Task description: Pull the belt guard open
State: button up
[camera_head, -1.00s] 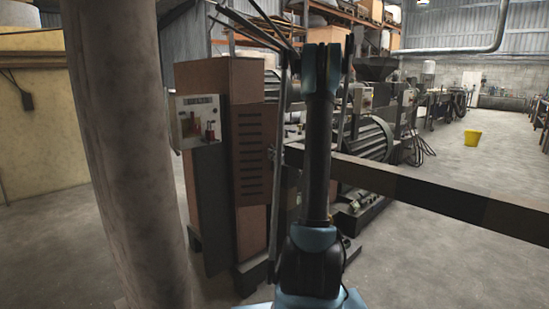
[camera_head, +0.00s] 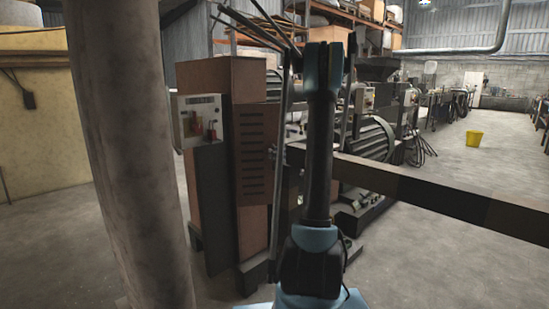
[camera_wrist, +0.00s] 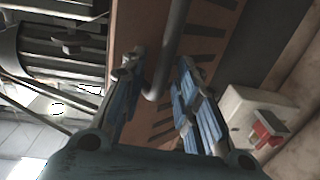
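The belt guard (camera_head: 251,155) is a brown slotted panel on the side of the tall brown cabinet in the head view. Its slotted face (camera_wrist: 205,45) fills the upper middle of the wrist view. A bent grey handle bar (camera_wrist: 176,35) runs in from the top of the wrist view and curves in between my fingers. My gripper (camera_wrist: 160,90) has its two blue-padded fingers apart, with the bar between them, nearer the left finger. I cannot tell whether a finger touches it. In the head view my gripper is not clearly visible behind my arm.
A white switch box with red parts (camera_head: 198,120) is on the cabinet's left side; it also shows in the wrist view (camera_wrist: 255,115). A thick column (camera_head: 130,150) stands close at left. A dark horizontal beam (camera_head: 430,195) crosses at right. Machinery stands behind.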

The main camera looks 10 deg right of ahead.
jog(key=v, duration=1.1)
jog(key=shift+f, duration=0.15)
jog(key=shift+s, duration=0.1)
